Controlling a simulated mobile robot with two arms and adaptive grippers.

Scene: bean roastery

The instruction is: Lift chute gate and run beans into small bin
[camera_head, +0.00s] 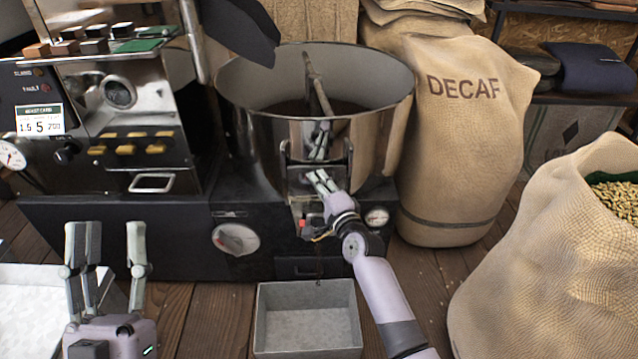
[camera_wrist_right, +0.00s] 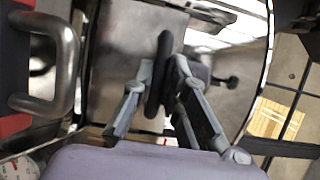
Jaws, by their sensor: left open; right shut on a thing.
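The chute gate (camera_head: 296,184) is a metal plate at the front of the round steel cooling drum (camera_head: 250,125). My right gripper (camera_head: 320,182) is at the gate, shut on its dark handle. The right wrist view shows the fingers (camera_wrist_right: 166,85) around this dark upright handle (camera_wrist_right: 164,50), in front of a metal plate (camera_wrist_right: 120,60). The small bin (camera_head: 307,318), grey metal, stands on the floor below the chute and looks empty. A few dark specks show just above its back rim. Dark beans (camera_head: 290,107) lie inside the drum. My left gripper (camera_head: 104,240) is open and empty at lower left.
A white tray (camera_head: 28,312) is at lower left. The roaster's control panel (camera_head: 90,105) stands behind it. A DECAF sack (camera_head: 460,130) and an open sack (camera_head: 560,260) of pale beans stand at right. Wooden floor (camera_head: 215,318) is clear around the bin.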

